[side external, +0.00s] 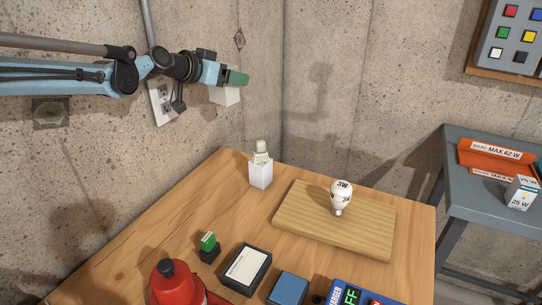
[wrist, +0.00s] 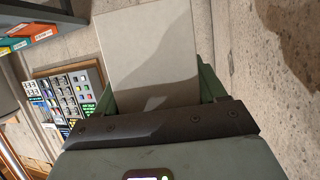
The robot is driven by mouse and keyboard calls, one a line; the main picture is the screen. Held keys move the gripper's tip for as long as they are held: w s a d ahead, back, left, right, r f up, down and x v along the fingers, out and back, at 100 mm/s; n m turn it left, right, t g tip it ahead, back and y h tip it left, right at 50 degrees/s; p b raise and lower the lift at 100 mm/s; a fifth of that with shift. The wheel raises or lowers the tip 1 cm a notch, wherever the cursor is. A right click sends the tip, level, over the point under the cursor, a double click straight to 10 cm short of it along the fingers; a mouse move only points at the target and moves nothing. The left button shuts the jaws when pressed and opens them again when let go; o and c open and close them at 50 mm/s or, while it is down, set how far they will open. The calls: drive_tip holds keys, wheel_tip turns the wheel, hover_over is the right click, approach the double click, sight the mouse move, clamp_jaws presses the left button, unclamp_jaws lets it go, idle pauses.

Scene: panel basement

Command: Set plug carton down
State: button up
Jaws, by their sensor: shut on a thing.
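My gripper (side external: 238,79), with green fingers, is shut on a plain white carton (side external: 226,97). It holds the carton in the air near the concrete wall, well above and behind the wooden table (side external: 150,262). In the wrist view the carton (wrist: 150,45) shows as a large pale box between the green fingers of my gripper (wrist: 157,88). Its lower part there is hidden by the gripper body. No marking shows on its visible faces. I take it to be the plug carton.
A white box with a bulb (side external: 260,173) stands at the table's back corner. A wooden board (side external: 300,225) carries a 3W bulb (side external: 341,194). A red bottle (side external: 175,285) and a blue block (side external: 288,287) sit in front. The table's left middle is clear. A grey stand (side external: 480,205) is right.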

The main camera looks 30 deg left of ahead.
drive_tip(key=s+d+m+g+h, duration=0.5)
drive_tip(key=s+d+m+g, duration=0.25)
drive_tip(key=s+d, duration=0.5)
drive_tip(key=s+d+m+g+h, duration=0.6)
drive_tip(key=s+d+m, duration=0.3)
drive_tip(key=s, duration=0.6)
wheel_tip(320, 180, down, 10)
drive_tip(key=shift+n, duration=0.45)
drive_tip(key=shift+w+a+f, duration=1)
drive_tip(key=shift+w+f, duration=0.55)
drive_tip(key=shift+f, duration=0.35)
drive_tip(key=shift+w+a+f, duration=1.05)
drive_tip(key=shift+w+f, duration=0.45)
drive_tip(key=shift+f, duration=0.35)
drive_tip(key=shift+w+a+f, duration=1)
drive_tip(key=shift+w+f, duration=0.55)
drive_tip(key=shift+f, duration=0.35)
drive_tip(key=o, duration=1.1)
drive_tip(key=shift+f, duration=0.1)
